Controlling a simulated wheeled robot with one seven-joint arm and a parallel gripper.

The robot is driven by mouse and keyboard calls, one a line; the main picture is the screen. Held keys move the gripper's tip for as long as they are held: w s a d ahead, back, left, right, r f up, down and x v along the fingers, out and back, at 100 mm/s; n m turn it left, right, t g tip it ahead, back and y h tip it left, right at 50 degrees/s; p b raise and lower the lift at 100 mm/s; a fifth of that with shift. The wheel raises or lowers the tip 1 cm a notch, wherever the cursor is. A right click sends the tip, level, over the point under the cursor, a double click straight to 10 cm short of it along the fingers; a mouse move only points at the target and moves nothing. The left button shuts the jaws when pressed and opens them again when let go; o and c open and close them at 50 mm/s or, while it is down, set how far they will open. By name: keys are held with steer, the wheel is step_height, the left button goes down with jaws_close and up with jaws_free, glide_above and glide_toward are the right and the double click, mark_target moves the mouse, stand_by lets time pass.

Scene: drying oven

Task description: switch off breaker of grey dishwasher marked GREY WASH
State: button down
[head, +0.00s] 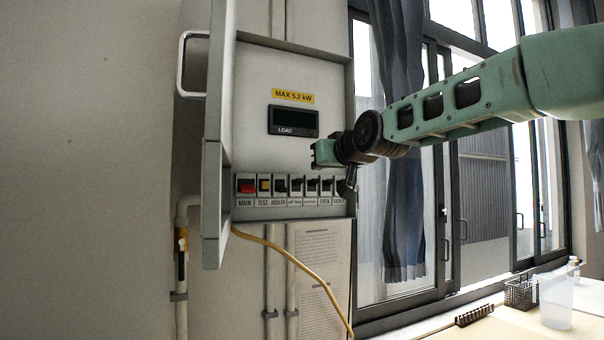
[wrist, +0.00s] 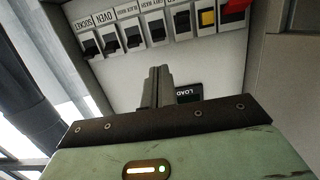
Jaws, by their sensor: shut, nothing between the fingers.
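The breaker row is on the lower edge of an open wall panel (head: 245,130). Two small-lettered black breakers, the fourth (head: 295,186) and fifth (head: 311,186) from the left, sit between BOILER and OVEN. In the wrist view, turned upside down, the same fourth (wrist: 155,26) and fifth (wrist: 131,35) breakers lie just beyond the fingertips. My gripper (head: 349,187) is shut and empty, apart from the panel face, near the row's right end in the head view. Its closed fingers (wrist: 158,72) point toward the row.
The panel's door (head: 214,150) stands open at the left. The red MAIN (head: 246,186) and yellow TEST (head: 264,186) switches share the row. The LOAD display (head: 293,121) is above. A yellow cable (head: 290,252) hangs below. A table with a beaker (head: 556,302) is lower right.

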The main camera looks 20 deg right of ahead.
mark_target(296, 176)
steer(key=p+x, duration=0.5)
steer(key=x, duration=0.5)
steer(key=shift+a+p, duration=0.1)
steer(key=shift+p, duration=0.25)
steer(key=shift+f, duration=0.1)
